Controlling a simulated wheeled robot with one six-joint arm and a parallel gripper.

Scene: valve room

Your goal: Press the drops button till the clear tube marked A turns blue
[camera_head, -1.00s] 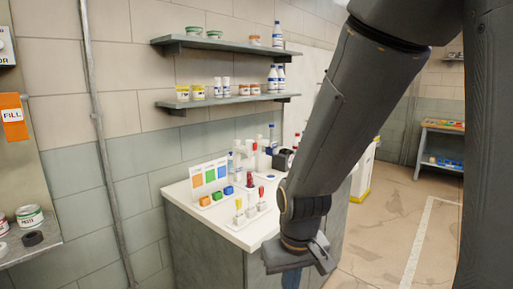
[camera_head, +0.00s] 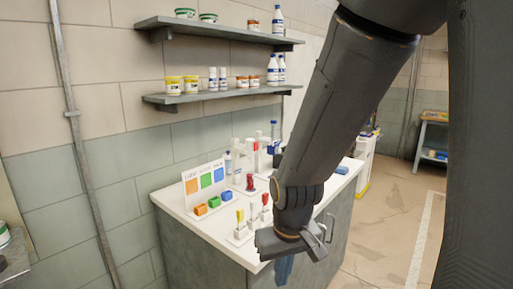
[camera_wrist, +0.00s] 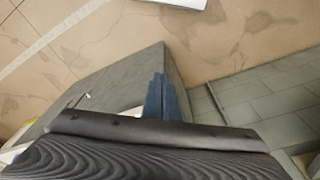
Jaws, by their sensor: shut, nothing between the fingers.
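In the head view, a white-topped bench (camera_head: 190,222) stands against the wall. At its front, a row of small holders carries slim items with yellow (camera_head: 240,216) and red (camera_head: 265,199) parts. Behind them is a white apparatus (camera_head: 236,157) with clear or pale upright parts. I cannot read a mark A or pick out the drops button at this size. My gripper (camera_head: 284,268) hangs at the bench's front right edge, apart from these items, with its blue fingers shut and empty. Its fingers also show in the wrist view (camera_wrist: 160,98), pointing past the bench side.
A card with orange, green and blue squares (camera_head: 205,180) stands behind matching coloured blocks (camera_head: 213,203). Two wall shelves (camera_head: 215,97) hold jars and bottles. My arm hides part of the bench's right side. Open floor (camera_head: 385,210) lies to the right.

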